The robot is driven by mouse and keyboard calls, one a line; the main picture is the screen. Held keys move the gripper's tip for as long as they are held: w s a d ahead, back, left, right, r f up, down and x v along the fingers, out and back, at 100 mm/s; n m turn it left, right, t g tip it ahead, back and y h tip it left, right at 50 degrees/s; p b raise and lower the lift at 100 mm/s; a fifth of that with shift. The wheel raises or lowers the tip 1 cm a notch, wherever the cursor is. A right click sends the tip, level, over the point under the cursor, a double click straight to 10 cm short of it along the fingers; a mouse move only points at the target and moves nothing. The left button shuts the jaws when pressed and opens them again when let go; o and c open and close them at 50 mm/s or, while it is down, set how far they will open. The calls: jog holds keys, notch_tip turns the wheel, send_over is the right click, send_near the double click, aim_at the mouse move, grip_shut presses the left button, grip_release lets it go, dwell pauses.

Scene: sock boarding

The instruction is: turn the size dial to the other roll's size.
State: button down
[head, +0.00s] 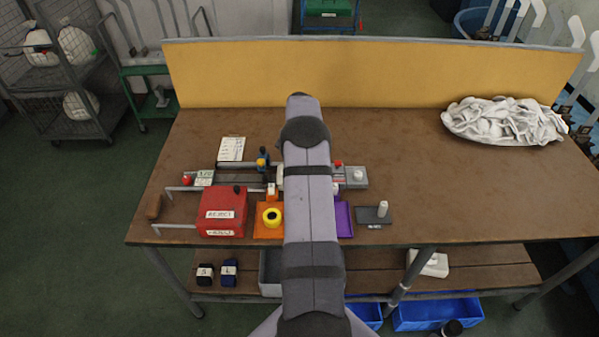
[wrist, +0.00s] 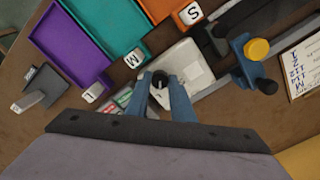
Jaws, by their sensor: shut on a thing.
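In the wrist view my gripper (wrist: 164,84) has its two blue fingers on either side of the small dark knob of the size dial (wrist: 160,80), shut on it. The dial sits on a pale grey box (wrist: 188,70). The dial's marks are too small to read. Blocks lettered S (wrist: 190,14), M (wrist: 135,58) and L (wrist: 94,92) stand by the orange, teal and purple trays. My arm hides the gripper, the dial and part of the trays there.
A blue clamp with a yellow knob (wrist: 256,49) stands close to the dial's box. A red box (head: 223,198) is left of the trays. A written card (head: 232,149) lies behind. White cloth (head: 504,122) is heaped at the right. The table's right middle is clear.

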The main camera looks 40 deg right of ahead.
jog(key=n+b, duration=0.1)
jog(key=n, duration=0.3)
jog(key=n+b, duration=0.1)
jog(key=n, duration=0.6)
jog(key=shift+n, duration=0.3)
jog(key=shift+d+n+b, duration=0.1)
jog(key=shift+n+b, duration=0.2)
jog(key=shift+n, duration=1.6)
jog(key=c, duration=1.5)
grip_release()
jog(key=shift+s, duration=0.1)
jog(key=shift+c, duration=0.2)
